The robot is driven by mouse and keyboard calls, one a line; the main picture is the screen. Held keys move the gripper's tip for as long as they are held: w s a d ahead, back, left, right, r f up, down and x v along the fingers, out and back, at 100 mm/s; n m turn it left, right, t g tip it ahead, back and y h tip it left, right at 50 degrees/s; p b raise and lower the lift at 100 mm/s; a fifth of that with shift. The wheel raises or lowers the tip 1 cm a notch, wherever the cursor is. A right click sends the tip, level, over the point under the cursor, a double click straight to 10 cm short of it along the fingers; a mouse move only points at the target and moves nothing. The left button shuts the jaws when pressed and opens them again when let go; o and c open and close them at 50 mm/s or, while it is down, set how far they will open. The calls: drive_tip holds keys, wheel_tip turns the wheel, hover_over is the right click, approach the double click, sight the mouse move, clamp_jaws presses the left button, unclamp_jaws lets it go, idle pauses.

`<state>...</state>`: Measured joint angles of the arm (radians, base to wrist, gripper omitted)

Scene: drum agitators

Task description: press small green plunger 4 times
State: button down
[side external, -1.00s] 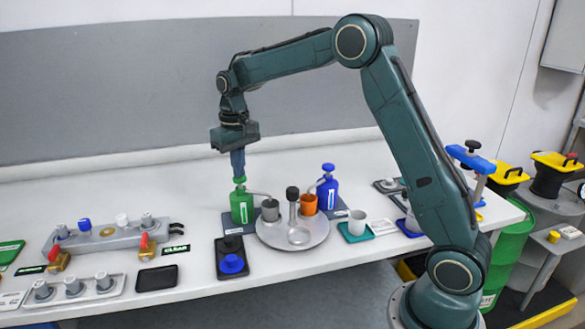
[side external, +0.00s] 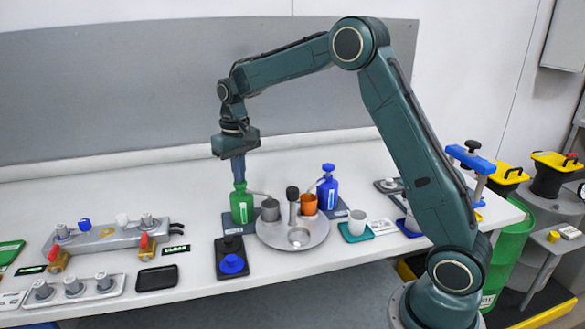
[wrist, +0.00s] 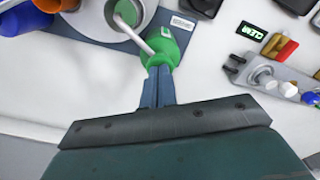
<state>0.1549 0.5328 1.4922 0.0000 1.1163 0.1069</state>
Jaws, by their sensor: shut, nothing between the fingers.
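The green plunger bottle (side external: 241,207) stands upright on a dark mat, with its spout over a grey cup (side external: 270,210). My gripper (side external: 239,181) is shut and empty, pointing down right above the bottle. Its fingertips meet the green plunger head, which they mostly hide in the side view. In the wrist view the shut fingers (wrist: 158,72) reach onto the green bottle's top (wrist: 165,45). The cup there holds something green (wrist: 127,12).
A round metal tray (side external: 297,238) carries the grey cup and an orange cup (side external: 307,204). A blue pump bottle (side external: 328,190) stands to the right. A black pad with a blue button (side external: 232,264) lies in front. A valve panel (side external: 108,236) is at left.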

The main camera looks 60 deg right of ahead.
drive_tip(key=shift+r, duration=0.9)
